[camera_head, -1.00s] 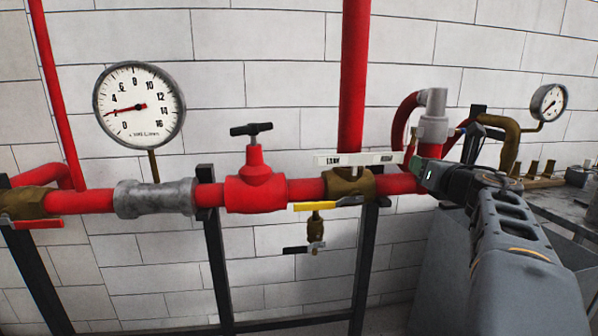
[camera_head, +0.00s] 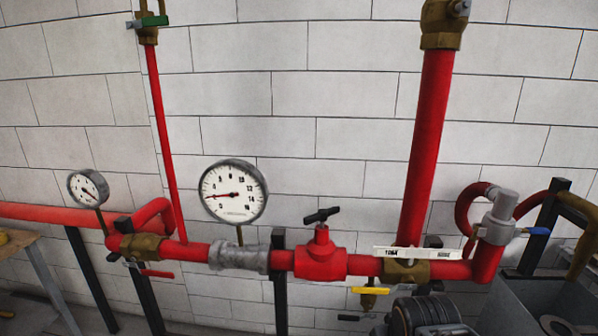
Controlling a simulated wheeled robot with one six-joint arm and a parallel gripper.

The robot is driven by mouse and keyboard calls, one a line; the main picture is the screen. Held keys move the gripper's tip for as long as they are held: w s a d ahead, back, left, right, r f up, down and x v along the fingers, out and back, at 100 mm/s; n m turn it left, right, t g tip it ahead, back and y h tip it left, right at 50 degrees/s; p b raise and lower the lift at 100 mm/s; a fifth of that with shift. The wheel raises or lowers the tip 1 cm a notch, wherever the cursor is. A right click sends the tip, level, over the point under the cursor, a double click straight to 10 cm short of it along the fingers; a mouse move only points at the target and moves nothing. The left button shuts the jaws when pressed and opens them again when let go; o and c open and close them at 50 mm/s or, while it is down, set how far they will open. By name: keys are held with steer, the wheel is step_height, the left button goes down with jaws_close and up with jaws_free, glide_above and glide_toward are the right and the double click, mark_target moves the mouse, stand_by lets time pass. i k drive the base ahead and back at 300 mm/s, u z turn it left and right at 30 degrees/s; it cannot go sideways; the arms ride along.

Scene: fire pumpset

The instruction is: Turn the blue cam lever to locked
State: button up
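The blue cam lever (camera_head: 538,231) is small and sticks out to the right, roughly level, from the grey coupling (camera_head: 499,218) at the right. The coupling joins a curved red hose to the red pipe below it. Whether the lever is locked cannot be told from this view. My gripper's fingers are not in view.
A red pipe (camera_head: 428,140) rises left of the coupling. A grey box (camera_head: 545,295) stands below the coupling.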

mark_target(536, 230)
steer(key=z, duration=1.35)
steer(key=i, duration=0.2)
steer(key=z, duration=0.05)
